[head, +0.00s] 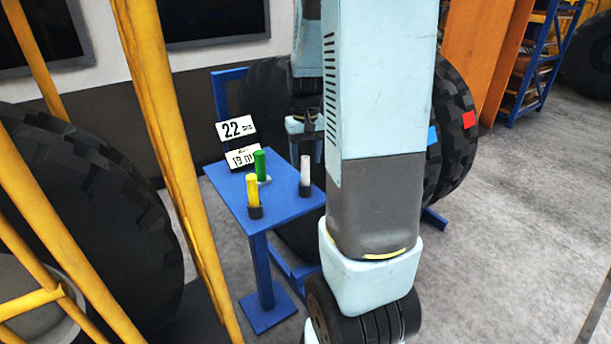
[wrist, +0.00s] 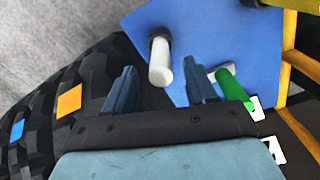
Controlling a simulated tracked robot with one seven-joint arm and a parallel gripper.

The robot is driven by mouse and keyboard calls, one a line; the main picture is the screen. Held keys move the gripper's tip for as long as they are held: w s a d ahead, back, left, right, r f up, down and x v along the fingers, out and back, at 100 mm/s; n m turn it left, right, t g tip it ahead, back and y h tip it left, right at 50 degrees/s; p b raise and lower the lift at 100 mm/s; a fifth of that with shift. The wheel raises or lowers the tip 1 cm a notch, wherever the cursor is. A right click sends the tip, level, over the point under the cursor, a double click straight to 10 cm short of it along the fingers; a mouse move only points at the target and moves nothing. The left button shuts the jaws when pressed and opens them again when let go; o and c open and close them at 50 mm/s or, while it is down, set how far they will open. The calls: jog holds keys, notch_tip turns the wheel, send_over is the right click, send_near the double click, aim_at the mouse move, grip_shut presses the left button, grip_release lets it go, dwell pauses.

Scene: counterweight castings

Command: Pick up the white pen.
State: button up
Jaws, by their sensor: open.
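The white pen (head: 305,170) stands upright in a dark round holder on a small blue table (head: 284,208), near the table's right side in the head view. In the wrist view the white pen (wrist: 160,62) appears between and beyond the two fingers. My gripper (wrist: 162,88) is open and empty, with the pen apart from both fingertips. In the head view my gripper (head: 306,146) hangs above the table's back right, partly hidden by my arm.
A green pen (head: 260,163) and a yellow pen (head: 252,190) stand left of the white one. Two number cards, 22 (head: 236,128) and 19 (head: 242,157), are behind them. Large tyres (head: 455,130) flank the table. Yellow bars (head: 165,120) cross the left foreground.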

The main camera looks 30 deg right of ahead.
aim_at(305, 170)
jog(key=shift+a+f, duration=0.1)
jog(key=shift+f, duration=2.55)
jog(key=c, duration=0.9)
